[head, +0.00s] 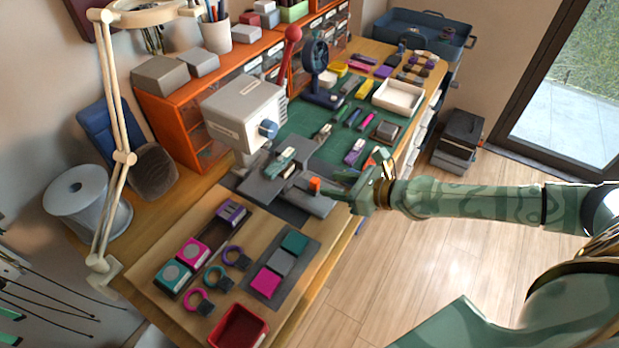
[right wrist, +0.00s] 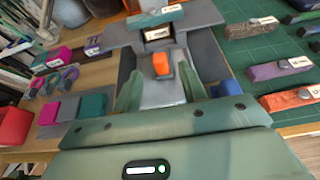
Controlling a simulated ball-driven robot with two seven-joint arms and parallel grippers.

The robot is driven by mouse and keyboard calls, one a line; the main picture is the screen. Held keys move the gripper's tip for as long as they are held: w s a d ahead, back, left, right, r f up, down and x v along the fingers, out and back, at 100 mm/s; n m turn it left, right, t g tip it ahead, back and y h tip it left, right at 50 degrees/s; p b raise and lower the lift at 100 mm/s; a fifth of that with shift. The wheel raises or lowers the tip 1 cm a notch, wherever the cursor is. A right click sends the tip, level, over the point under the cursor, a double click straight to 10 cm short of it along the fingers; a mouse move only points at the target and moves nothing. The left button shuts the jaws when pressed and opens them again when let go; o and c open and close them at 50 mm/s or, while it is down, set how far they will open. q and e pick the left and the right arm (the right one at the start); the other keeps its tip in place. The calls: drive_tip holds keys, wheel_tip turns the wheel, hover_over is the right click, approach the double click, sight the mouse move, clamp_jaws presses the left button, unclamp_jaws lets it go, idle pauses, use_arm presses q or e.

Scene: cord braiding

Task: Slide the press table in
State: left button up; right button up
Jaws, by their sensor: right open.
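The press (head: 243,112) is a pale grey housing with a blue knob and a red-tipped lever. Its grey press table (head: 303,199) extends from the base toward the bench's front edge. An orange handle (head: 315,185) stands up on the table's near end; it also shows in the right wrist view (right wrist: 162,65). My right gripper (head: 342,190) is open at that end. In the right wrist view its two green fingers (right wrist: 160,84) lie left and right of the handle, which is just ahead of the tips. Whether they touch it cannot be told. My left gripper is not in view.
Colored blocks and rings (head: 238,257) lie on the bench left of the table. A green mat (head: 303,118) with several small labelled tools lies behind it. A blue fan (head: 318,70) and a white tray (head: 398,97) stand farther back. The floor in front is clear.

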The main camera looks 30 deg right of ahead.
sight(318, 182)
drive_tip(key=x, duration=0.8)
drive_tip(key=shift+w+a+b, duration=0.15)
drive_tip(key=shift+a+b, duration=0.05)
drive_tip(key=shift+b, duration=0.1)
clamp_jaws()
